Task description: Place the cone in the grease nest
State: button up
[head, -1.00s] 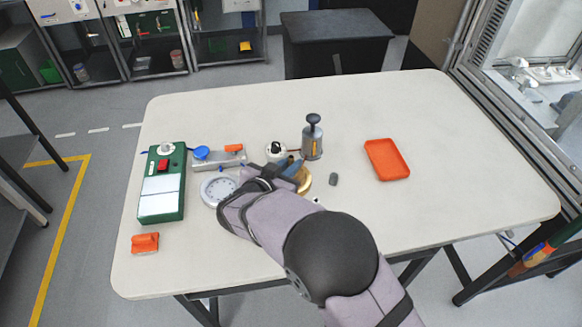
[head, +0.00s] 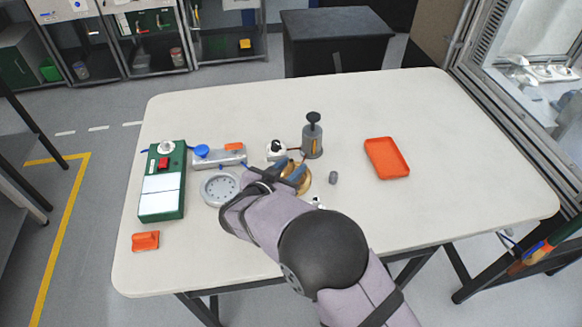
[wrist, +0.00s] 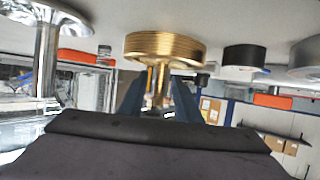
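A brass round part (head: 303,183) with a flat disc and a thin stem stands on the table, partly behind my gripper. In the wrist view the brass part (wrist: 165,46) appears upside down, its stem between the two dark blue fingers. My gripper (head: 289,169) is over the brass part with its fingers apart; it also shows in the wrist view (wrist: 158,92). I see no clear gap or contact at the fingertips. A pale grey round dish with holes (head: 213,190) lies left of my gripper. I cannot tell for sure which part is the cone or the grease nest.
A green box (head: 176,209) and an orange block (head: 145,241) are at the left. A grey canister with a black knob (head: 313,142) stands behind the brass part. A small dark cylinder (head: 333,178) and an orange tray (head: 374,149) are to the right.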

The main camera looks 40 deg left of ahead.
jog(key=shift+r, duration=0.2)
jog(key=b+v, duration=0.2)
jog(key=v, duration=1)
